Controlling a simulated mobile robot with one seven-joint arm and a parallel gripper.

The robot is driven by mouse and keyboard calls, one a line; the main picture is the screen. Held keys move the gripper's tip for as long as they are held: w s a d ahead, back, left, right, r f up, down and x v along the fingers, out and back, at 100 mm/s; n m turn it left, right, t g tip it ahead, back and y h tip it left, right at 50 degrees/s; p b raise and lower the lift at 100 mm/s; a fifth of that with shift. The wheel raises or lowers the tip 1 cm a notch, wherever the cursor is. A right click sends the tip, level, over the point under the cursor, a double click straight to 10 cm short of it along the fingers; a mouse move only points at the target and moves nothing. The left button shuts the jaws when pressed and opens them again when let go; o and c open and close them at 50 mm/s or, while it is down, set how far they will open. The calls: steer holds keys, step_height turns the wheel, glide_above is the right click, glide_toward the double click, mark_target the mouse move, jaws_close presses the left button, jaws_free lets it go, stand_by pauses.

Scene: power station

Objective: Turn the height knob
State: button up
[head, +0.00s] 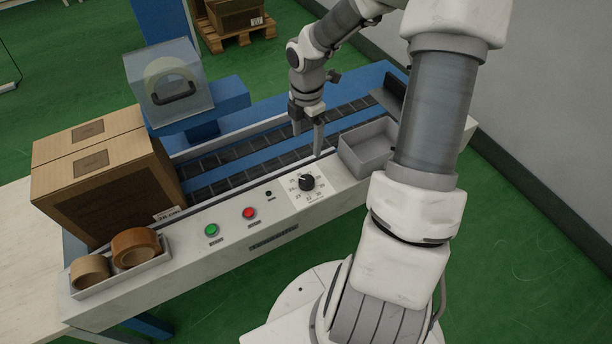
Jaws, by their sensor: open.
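The height knob (307,182) is a small black dial with a white pointer line, set on a white scale plate with numbers on the front panel of the machine. My gripper (308,141) hangs just behind and above the knob, over the near edge of the conveyor, pointing down. Its two fingers are apart with nothing visible between them. The gripper does not appear to touch the knob.
A green button (211,230) and a red button (249,213) sit left of the knob. A cardboard box (105,178) stands on the conveyor's left end. A tray of tape rolls (121,277) is front left. An empty grey bin (368,150) stands right of the knob.

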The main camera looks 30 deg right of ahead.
mark_target(307, 180)
step_height(307, 180, down, 16)
steer(key=b, duration=0.6)
steer(key=shift+f, duration=0.25)
steer(key=c, duration=1.4)
